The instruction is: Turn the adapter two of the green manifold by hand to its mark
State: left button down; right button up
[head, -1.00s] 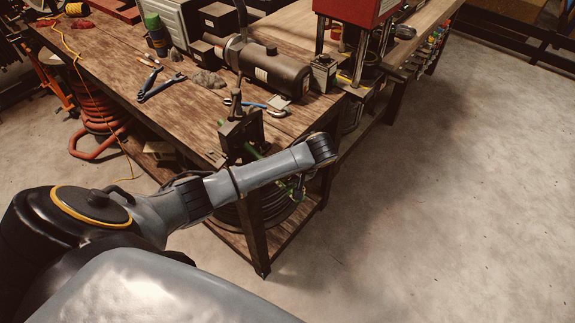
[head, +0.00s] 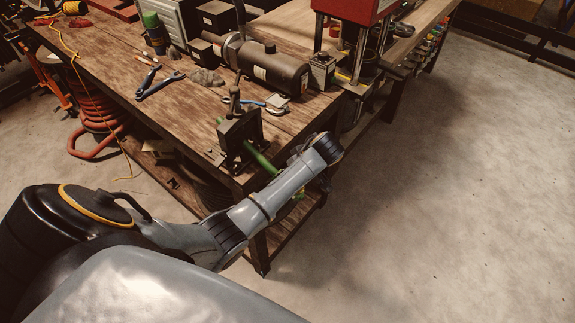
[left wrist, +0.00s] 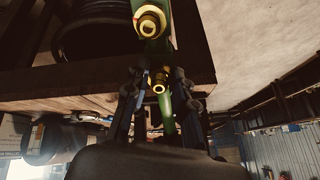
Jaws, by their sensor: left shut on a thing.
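The green manifold (head: 262,161) sticks out from the vise at the table corner, partly hidden by my left arm. In the left wrist view the green manifold (left wrist: 168,112) runs up the picture with two brass adapters on it. One adapter (left wrist: 150,22) is near the top edge, clear of the fingers. The other adapter (left wrist: 159,78) sits between the fingertips of my left gripper (left wrist: 160,87), which is shut on it. I cannot make out a mark or which number each adapter bears. In the head view my left gripper is mostly hidden behind its wrist. My right gripper is not in view.
The dark vise (head: 240,135) stands on the wooden table (head: 120,75) close to the gripper. Pliers (head: 160,86), a dark cylinder (head: 272,70) and a red press (head: 355,10) are behind. The floor at right is clear.

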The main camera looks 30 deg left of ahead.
pick_arm(q)
jog(key=n, duration=0.3)
jog(key=shift+w, duration=0.1)
jog(key=n+b, duration=0.1)
jog(key=n, duration=0.1)
jog(key=shift+n, duration=0.4)
jog(key=n+b, duration=0.2)
jog(key=n, duration=0.1)
jog(key=shift+w+f+g, duration=0.1)
jog(key=shift+g, duration=0.2)
jog(key=shift+n+b, duration=0.7)
jog(key=shift+n, duration=0.6)
jog(key=shift+r, duration=0.2)
jog(key=c, duration=1.1)
grip_release()
notch_tip(320, 180, up, 10)
